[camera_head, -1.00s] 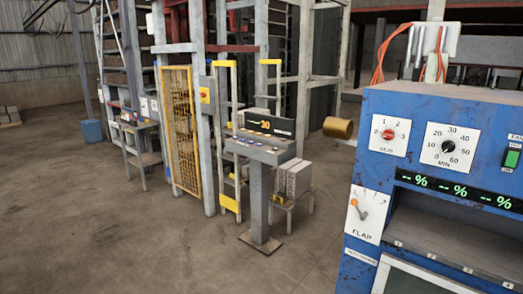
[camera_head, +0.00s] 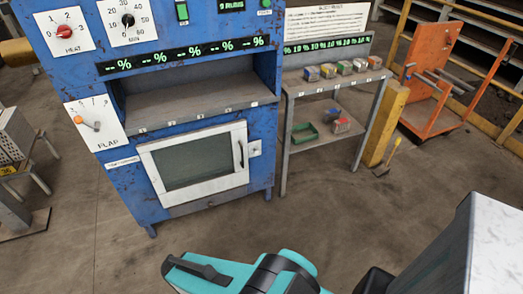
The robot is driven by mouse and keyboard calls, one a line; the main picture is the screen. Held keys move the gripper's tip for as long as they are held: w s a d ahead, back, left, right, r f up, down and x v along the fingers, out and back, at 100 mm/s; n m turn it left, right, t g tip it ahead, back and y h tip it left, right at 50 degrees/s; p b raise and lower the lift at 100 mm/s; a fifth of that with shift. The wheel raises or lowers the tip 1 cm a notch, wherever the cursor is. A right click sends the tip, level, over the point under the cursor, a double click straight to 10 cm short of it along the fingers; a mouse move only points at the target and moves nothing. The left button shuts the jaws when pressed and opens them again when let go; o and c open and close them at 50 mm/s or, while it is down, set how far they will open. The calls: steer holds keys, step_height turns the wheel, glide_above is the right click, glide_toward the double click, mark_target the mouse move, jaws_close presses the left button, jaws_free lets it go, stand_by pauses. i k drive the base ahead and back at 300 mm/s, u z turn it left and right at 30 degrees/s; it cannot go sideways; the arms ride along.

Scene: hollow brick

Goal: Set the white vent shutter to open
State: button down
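A white plate labelled FLAP (camera_head: 95,124) is on the left of the blue oven front (camera_head: 75,95). It carries a small grey lever with an orange tip (camera_head: 78,119), pointing to the upper left. No part is clearly marked as a vent shutter, so I cannot tell whether this flap control is the white vent shutter, or its setting. My teal and black arm (camera_head: 240,275) shows at the bottom, apart from the oven. My gripper is not clearly in view.
The oven has a shut white-framed door (camera_head: 197,167), a red heat knob (camera_head: 64,31) and a black minutes knob (camera_head: 128,20). A grey table (camera_head: 330,84) with small coloured boxes stands to its right. An orange trolley (camera_head: 436,78) is farther right. Floor before the oven is clear.

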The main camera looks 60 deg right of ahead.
mark_target(254, 146)
steer(key=z, duration=4.6)
steer(key=i, duration=0.1)
steer(key=u, duration=3.15)
steer(key=k, duration=0.6)
steer(key=z, duration=0.15)
steer(key=i, duration=0.5)
steer(key=z, duration=0.05)
steer(key=k, duration=0.2)
steer(key=z, duration=0.05)
